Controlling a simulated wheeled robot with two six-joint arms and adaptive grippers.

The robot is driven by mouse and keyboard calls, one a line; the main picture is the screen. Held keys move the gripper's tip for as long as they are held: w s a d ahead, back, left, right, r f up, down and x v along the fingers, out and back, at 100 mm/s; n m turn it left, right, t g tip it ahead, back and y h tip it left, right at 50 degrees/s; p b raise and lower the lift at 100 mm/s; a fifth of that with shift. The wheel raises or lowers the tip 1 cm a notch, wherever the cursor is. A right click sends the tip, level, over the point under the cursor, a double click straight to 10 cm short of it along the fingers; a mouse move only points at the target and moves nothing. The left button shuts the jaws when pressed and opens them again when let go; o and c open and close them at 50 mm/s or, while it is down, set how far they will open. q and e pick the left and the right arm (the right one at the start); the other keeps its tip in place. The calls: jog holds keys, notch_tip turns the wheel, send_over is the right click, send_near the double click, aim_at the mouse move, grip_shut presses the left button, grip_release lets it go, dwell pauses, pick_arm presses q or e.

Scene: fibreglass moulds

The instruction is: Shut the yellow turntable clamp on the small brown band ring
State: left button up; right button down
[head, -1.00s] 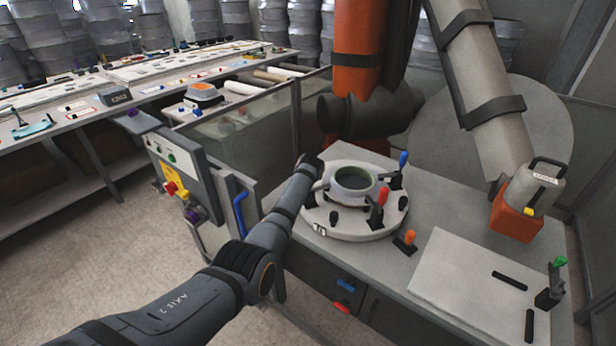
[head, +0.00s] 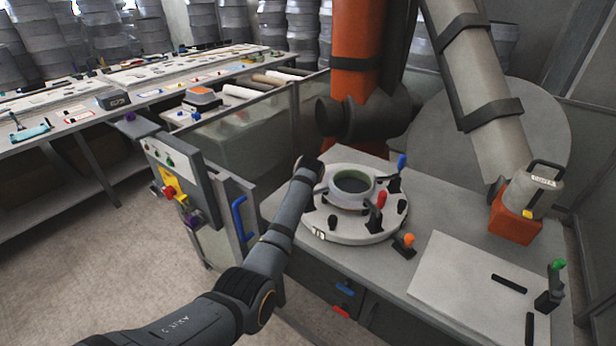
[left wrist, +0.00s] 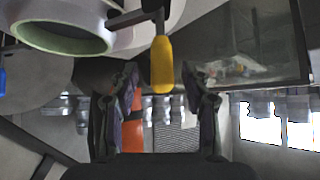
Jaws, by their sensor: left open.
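The round pale turntable (head: 335,229) stands on the grey bench. A ring (head: 352,186) sits on it, its inside greenish; I cannot make out a brown band. In the left wrist view the ring's open end (left wrist: 62,38) is at upper left. The yellow clamp handle (left wrist: 162,64) hangs down at the top middle of that view, between my open left gripper's (left wrist: 162,84) two fingers and apart from both. In the head view my left gripper (head: 308,166) is at the turntable's left edge, and my arm hides the yellow handle. My right gripper is in neither view.
A red handle (head: 382,198), a blue handle (head: 402,161) and black clamps stand around the turntable. An orange-topped clamp (head: 407,240) is on the bench in front. A pale board (head: 465,275) lies at right. A control box (head: 180,180) stands left of my arm.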

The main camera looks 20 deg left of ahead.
pick_arm(q)
jog(key=v, duration=0.8)
jog(key=shift+s, duration=0.15)
jog(key=shift+r, duration=0.15)
